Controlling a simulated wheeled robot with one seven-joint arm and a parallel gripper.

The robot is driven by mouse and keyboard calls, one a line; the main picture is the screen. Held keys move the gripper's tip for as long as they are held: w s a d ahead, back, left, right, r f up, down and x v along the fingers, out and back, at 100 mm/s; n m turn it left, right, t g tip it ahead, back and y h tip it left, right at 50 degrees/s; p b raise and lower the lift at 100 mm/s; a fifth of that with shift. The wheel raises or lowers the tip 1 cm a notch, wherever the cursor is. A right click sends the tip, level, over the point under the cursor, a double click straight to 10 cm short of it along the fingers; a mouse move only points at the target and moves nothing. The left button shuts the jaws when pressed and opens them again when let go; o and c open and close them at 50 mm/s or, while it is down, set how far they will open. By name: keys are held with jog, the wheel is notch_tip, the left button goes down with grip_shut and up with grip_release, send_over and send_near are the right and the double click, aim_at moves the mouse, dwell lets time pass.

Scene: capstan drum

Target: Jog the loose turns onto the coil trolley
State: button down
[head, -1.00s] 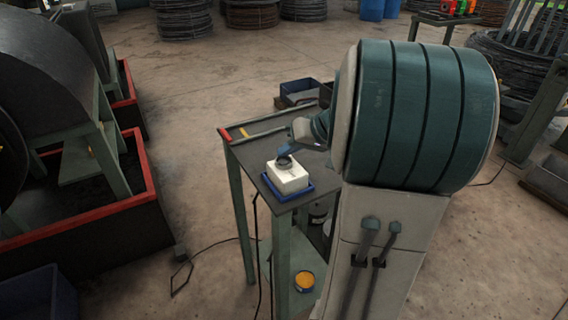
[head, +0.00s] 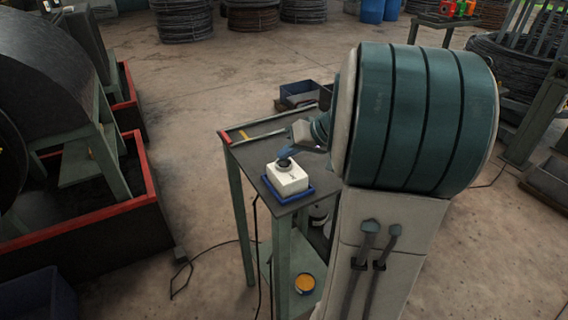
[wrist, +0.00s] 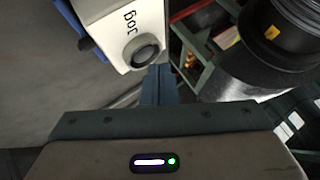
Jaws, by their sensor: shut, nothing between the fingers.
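A white control box (head: 289,178) marked "jog" sits in a blue tray (head: 304,193) on a small green-legged table (head: 250,150). Its round dark button (head: 284,164) is on top. In the wrist view, the box (wrist: 112,22) with its grey-rimmed button (wrist: 142,52) is just beyond my fingertips. My gripper (head: 286,152) is shut and empty, its blue fingers (wrist: 158,72) at the edge of the button. I cannot tell whether they touch it. The big capstan drum is only partly seen in the wrist view (wrist: 275,35), if that dark cylinder is it. I cannot make out the coil trolley for certain.
My arm covers the right middle of the head view. Large dark machines in red-rimmed bays (head: 95,211) stand at the left. Wire coils (head: 182,18) lie at the back. An orange-topped tin (head: 305,283) is on the table's lower shelf.

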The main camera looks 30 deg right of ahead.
jog(key=shift+f+b, duration=0.25)
jog(key=shift+b, duration=0.15)
dwell(0.5)
jog(key=shift+f+b, duration=0.25)
jog(key=shift+b, duration=0.2)
